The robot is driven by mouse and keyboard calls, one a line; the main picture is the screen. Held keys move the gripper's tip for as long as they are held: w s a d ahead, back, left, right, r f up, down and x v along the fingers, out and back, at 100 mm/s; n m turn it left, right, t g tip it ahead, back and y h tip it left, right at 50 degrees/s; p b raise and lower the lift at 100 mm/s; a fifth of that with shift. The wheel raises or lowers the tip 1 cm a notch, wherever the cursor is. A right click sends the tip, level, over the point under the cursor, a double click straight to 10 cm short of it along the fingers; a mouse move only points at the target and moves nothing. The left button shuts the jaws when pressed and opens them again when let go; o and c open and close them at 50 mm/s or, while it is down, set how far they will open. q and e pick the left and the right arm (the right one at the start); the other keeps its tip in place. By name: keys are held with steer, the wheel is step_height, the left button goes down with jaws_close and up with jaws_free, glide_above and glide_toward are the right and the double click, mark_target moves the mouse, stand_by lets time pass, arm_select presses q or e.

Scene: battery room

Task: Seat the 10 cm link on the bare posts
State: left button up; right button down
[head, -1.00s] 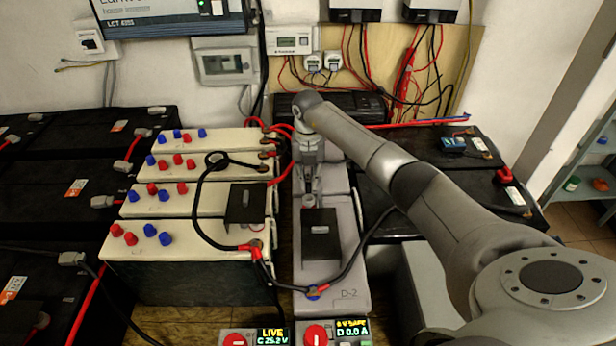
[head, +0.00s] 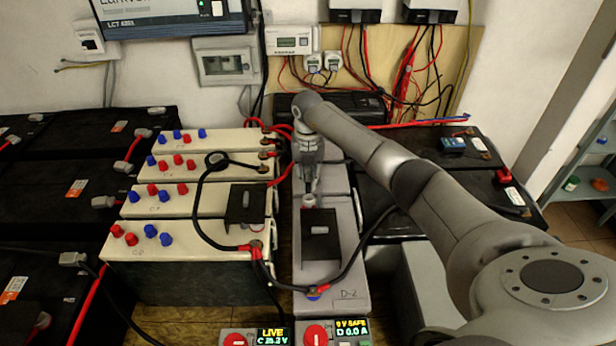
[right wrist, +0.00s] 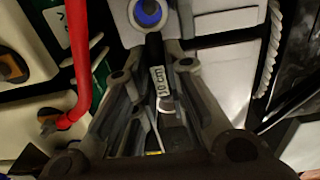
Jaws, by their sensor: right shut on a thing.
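In the right wrist view the gripper (right wrist: 160,110) is shut on a short black link (right wrist: 156,60) with a pale printed label and a metal lug near the fingers. Beyond the link's far end is a blue-topped post (right wrist: 148,12) inside a grey ring. I cannot tell whether the link's lug is around this post or only above it. In the head view the gripper hides the link. My left gripper is not in view.
Cream batteries (head: 190,235) with red and blue caps stand to the left. A black cable (head: 360,262) curves to the grey bank's front post. Black covers (head: 320,247) stand on the bank and the cream row (head: 246,203). Black batteries (head: 430,200) lie right.

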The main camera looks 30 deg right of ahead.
steer(key=shift+f+b, duration=0.45)
steer(key=shift+f, duration=0.35)
stand_by(1.0)
steer(key=shift+f, duration=0.4)
stand_by(0.7)
steer(key=c, duration=1.4)
jaws_free()
steer(key=shift+o, duration=0.2)
steer(key=o, duration=0.4)
